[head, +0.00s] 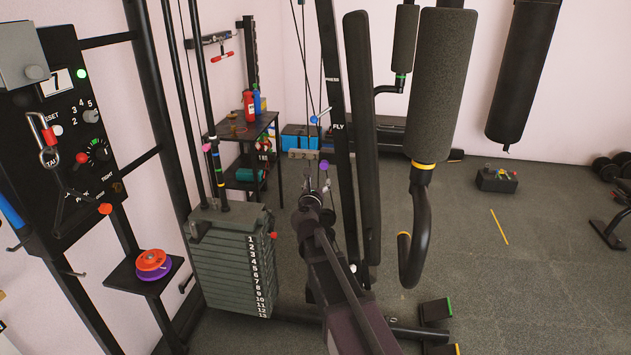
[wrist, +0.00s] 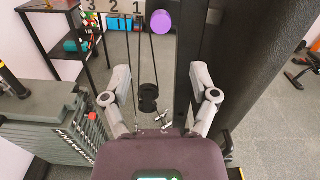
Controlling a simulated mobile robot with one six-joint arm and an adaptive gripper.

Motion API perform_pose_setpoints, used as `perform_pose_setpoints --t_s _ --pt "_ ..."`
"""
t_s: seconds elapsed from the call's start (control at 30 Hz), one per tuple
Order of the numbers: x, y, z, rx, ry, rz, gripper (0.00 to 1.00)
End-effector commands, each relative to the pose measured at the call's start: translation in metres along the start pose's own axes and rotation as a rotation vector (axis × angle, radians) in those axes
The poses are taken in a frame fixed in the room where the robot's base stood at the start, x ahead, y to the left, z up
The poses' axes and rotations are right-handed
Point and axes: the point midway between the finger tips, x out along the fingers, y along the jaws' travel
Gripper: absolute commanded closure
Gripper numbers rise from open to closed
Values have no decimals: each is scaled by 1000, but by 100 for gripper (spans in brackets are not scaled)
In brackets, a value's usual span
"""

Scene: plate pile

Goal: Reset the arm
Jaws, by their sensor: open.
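My gripper (head: 314,180) is at the end of my dark arm, which reaches up and away in the middle of the head view. In the wrist view my gripper (wrist: 160,82) has its two grey fingers wide apart. Nothing is held between them. Behind the gap are thin cables, a black pulley (wrist: 148,97) and a small metal clip (wrist: 165,119). A purple round knob (wrist: 162,22) is beyond the fingertips, apart from them; it also shows in the head view (head: 323,165).
A numbered weight stack (head: 233,262) stands left of my arm. Black machine posts and a padded lever (head: 442,85) stand close on the right. A small shelf (head: 123,278) holds orange and purple discs (head: 152,263). A side table (head: 247,128) is behind. Open floor lies right.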

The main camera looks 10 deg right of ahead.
Motion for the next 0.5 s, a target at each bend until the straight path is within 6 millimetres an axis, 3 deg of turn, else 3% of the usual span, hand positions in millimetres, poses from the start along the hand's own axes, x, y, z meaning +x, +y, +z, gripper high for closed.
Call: perform_pose_setpoints --t_s 0.27,0.5 --pt "-6 -20 -5 149 43 -57 23" --pt "-27 -69 -27 581 162 -245 23"
